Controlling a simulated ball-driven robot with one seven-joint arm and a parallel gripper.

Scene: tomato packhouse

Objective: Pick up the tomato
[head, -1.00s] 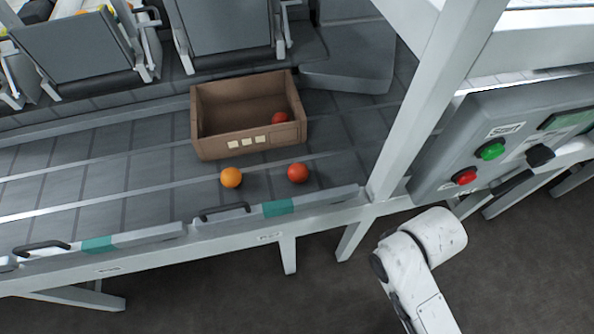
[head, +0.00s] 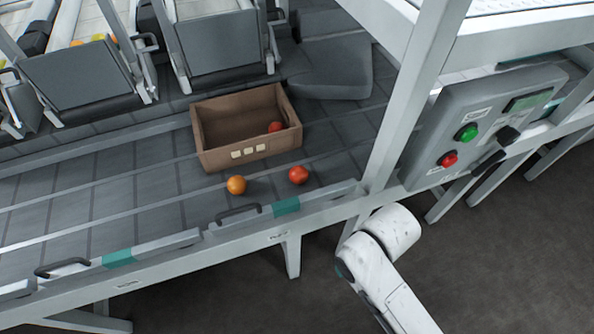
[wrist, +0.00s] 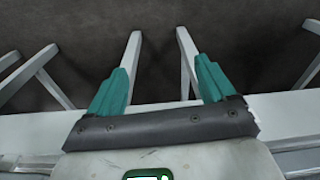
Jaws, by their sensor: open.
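A red tomato (head: 298,175) lies on the grey conveyor near its front edge. An orange tomato (head: 236,185) lies to its left, apart from it. Another red tomato (head: 275,127) sits inside the brown box (head: 220,160) behind them, at its right end. In the wrist view my gripper (wrist: 166,75) has its two teal fingers spread apart with nothing between them. It points at white frame legs and the dark floor, and no tomato shows there. In the head view only my white arm shows, in front of the conveyor; the fingers are not visible.
A white post (head: 405,105) rises at the conveyor's right. Beyond it is a control panel (head: 432,140) with green and red buttons. A white rail with black handles (head: 238,212) runs along the front edge. Grey chutes (head: 215,45) stand behind the box.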

